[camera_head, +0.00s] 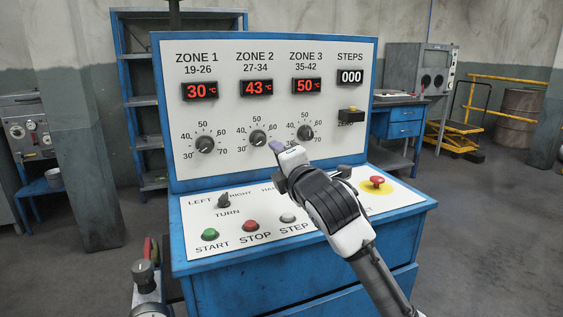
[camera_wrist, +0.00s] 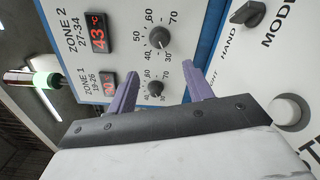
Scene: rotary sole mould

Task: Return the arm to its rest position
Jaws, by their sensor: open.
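My gripper (camera_head: 279,147) is in front of the control panel, raised above the desk part, at the foot of the zone 2 and zone 3 dials in the head view. In the wrist view my gripper (camera_wrist: 160,88) shows two purple fingers spread apart with nothing between them. The zone 2 dial (camera_head: 258,138) and zone 3 dial (camera_head: 305,133) are near the fingertips; I cannot tell the exact gap. My arm (camera_head: 335,205) reaches in from the lower right and hides part of the desk labels.
The blue console (camera_head: 300,275) carries a green start button (camera_head: 210,234), a red stop button (camera_head: 250,226), a turn switch (camera_head: 224,200) and a red emergency knob (camera_head: 377,181). Displays read 30, 43, 50 and 000. Open floor (camera_head: 485,230) lies to the right.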

